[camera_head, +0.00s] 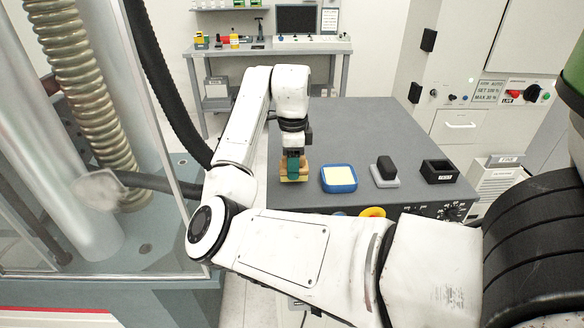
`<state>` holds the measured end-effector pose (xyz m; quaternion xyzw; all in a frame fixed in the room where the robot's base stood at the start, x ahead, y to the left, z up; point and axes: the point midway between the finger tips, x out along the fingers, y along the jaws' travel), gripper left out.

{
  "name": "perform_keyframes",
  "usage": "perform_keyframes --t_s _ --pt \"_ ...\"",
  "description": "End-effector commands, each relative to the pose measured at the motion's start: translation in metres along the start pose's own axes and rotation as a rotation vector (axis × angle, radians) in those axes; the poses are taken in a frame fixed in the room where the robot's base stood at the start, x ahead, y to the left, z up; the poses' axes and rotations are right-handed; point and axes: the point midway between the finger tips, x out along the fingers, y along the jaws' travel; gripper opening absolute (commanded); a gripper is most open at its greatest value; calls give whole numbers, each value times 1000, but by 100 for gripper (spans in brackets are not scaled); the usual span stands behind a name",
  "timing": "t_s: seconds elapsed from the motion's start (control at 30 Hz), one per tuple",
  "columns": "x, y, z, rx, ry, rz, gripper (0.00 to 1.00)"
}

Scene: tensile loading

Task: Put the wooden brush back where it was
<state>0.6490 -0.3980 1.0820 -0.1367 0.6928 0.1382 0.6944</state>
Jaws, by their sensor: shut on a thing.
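My gripper (294,163) points down over the left part of the dark grey worktop (350,130). It is shut on a small tan wooden piece, which appears to be the wooden brush (288,178). A green part shows between the jaws and hides some of the tan piece. The brush is left of the blue tray, close to the worktop's left edge. I cannot tell whether its underside touches the worktop.
A blue tray with a pale yellow pad (339,189), a black block on a grey base (385,166) and a labelled black box (439,179) stand in a row to the right. The worktop behind them is clear. A glass-sided machine with a ribbed hose (85,80) stands left.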

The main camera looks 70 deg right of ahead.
Motion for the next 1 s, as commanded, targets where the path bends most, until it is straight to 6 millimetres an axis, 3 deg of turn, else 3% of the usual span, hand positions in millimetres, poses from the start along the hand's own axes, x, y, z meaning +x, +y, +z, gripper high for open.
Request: perform_keyframes --t_s 0.17,0.37,0.4,0.63,1.0 --pt "15 0 1 -1 0 -1 26" --pt "17 0 1 -1 0 -1 26" --pt "17 0 1 -1 0 -1 53" --pt "17 0 1 -1 0 -1 75" --pt "10 0 1 -1 -2 -2 76"
